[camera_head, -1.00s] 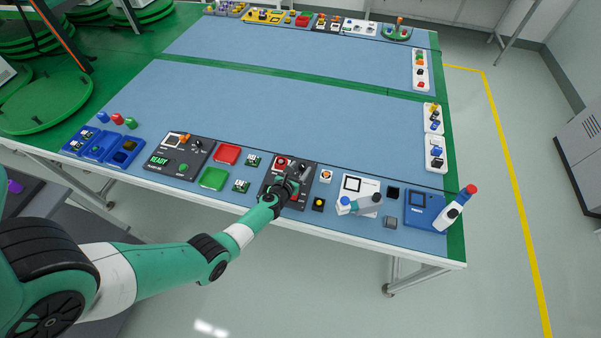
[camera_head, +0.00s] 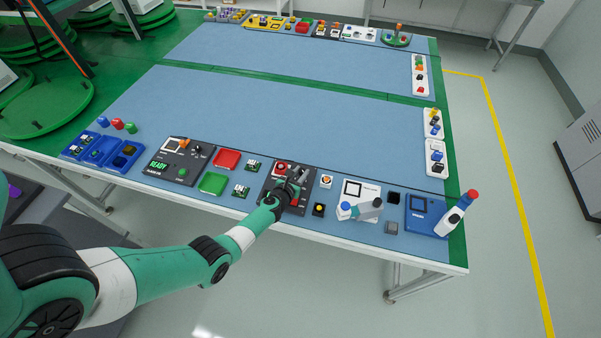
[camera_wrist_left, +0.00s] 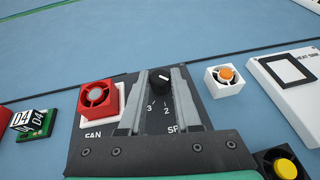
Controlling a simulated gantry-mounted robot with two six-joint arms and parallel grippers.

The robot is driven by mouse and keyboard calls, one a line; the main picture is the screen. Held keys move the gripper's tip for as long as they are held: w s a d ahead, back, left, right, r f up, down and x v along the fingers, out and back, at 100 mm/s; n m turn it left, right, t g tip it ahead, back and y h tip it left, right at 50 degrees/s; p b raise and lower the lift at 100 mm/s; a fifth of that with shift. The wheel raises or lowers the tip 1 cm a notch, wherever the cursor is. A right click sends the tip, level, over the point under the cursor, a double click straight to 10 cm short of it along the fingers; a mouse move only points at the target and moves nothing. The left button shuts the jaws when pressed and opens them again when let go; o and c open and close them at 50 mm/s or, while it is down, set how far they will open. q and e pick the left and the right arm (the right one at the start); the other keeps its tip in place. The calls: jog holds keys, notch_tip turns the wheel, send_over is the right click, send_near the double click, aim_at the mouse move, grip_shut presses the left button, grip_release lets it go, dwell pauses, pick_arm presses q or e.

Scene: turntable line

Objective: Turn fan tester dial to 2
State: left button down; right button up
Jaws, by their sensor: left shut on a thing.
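The fan tester is a dark panel (camera_head: 302,208) at the table's front edge, partly covered by my left gripper (camera_head: 296,180). In the left wrist view its black dial (camera_wrist_left: 159,82) stands between the fingertips of my left gripper (camera_wrist_left: 159,90), which is shut on it. A short white mark shows on top of the dial. The printed numbers 3 and 2 show on the near side of the dial; other numbers are hidden. A red-framed fan (camera_wrist_left: 98,97) sits on the panel left of the fingers. My right gripper is not in view.
A white fan with an orange hub (camera_wrist_left: 226,78) and a white heat-sink unit (camera_wrist_left: 293,78) stand to the right. Red (camera_head: 227,158) and green (camera_head: 213,181) trays lie left of the tester. The table middle is clear.

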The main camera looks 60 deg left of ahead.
pick_arm(q)
jog(key=shift+s+a+h, duration=0.1)
jog(key=shift+h, duration=0.2)
jog(key=shift+a+m+t+h+p, duration=0.1)
jog(key=shift+m+t+h+p, duration=0.4)
jog(key=shift+m+h, duration=0.4)
jog(key=shift+s+a+f+m+t+h+b, duration=0.15)
jog(key=shift+m+t+h, duration=0.15)
jog(key=shift+m+h, duration=0.15)
jog(key=shift+w+r+m+t+h+b, duration=0.1)
jog(key=shift+m+t+h+b, duration=0.05)
jog(key=shift+m+t+h, duration=0.25)
jog(key=shift+a+f+m+h+b, duration=0.15)
jog(key=shift+m+h+b, duration=0.4)
jog(key=shift+m+h, duration=0.3)
jog(key=shift+m+t+h+b, duration=0.4)
jog(key=shift+m+h+b, duration=1.4)
jog(key=shift+h, duration=0.3)
jog(key=shift+s, duration=0.1)
